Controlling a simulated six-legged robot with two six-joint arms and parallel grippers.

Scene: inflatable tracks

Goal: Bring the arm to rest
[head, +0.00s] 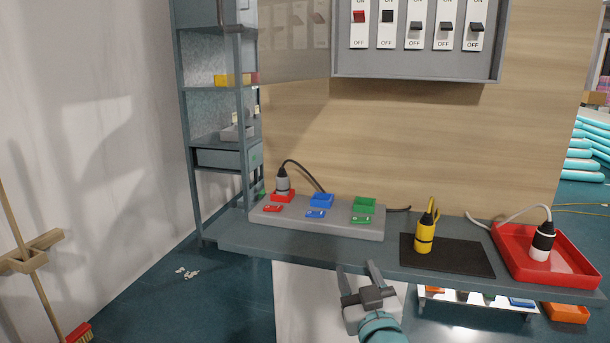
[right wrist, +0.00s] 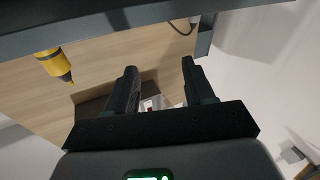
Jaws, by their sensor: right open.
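My right gripper (head: 357,270) is in the head view, in front of the near edge of the grey bench (head: 330,255). Its two fingers are apart with nothing between them. In the right wrist view the same open fingers (right wrist: 158,72) point away from me, also empty. My left gripper is not in view.
On the bench stand a grey socket block (head: 335,228) with a grey plug (head: 282,182) in its red socket, a yellow plug (head: 424,236) on a black mat (head: 466,262), and a black-and-white plug (head: 542,243) in a red tray (head: 580,262). A switch panel (head: 415,68) hangs above.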

